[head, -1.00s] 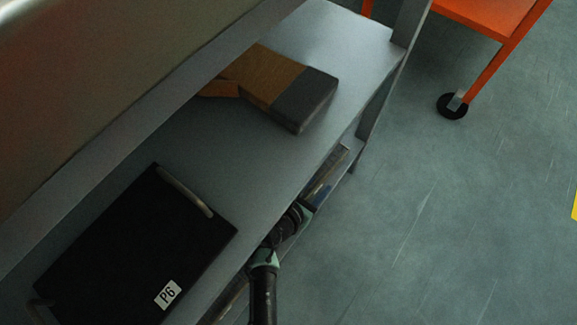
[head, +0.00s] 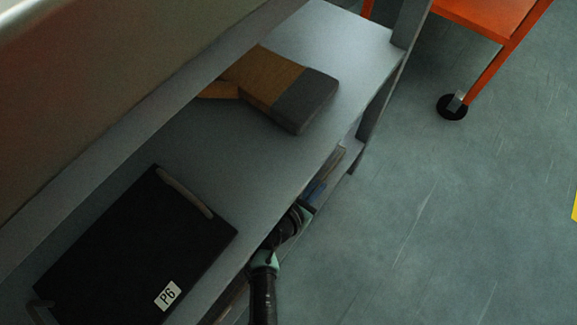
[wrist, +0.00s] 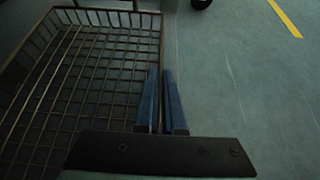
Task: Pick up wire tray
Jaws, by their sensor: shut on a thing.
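The wire tray (wrist: 88,85), an open brown wire mesh basket, fills the left of the wrist view. My gripper (wrist: 161,72) has two blue fingers close together, shut on the tray's right side wall, one finger on each side. The tray's near left part runs out of the picture. In the head view my arm reaches in below the shelf edge. The gripper's grip and most of the tray are hidden there by the shelf.
The shelf (head: 225,165) above my arm bears a black case (head: 125,250) marked P6 and a brown and grey box (head: 280,85). An orange cart (head: 485,15) on a black wheel stands at the upper right. The floor (head: 455,200) on the right is clear.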

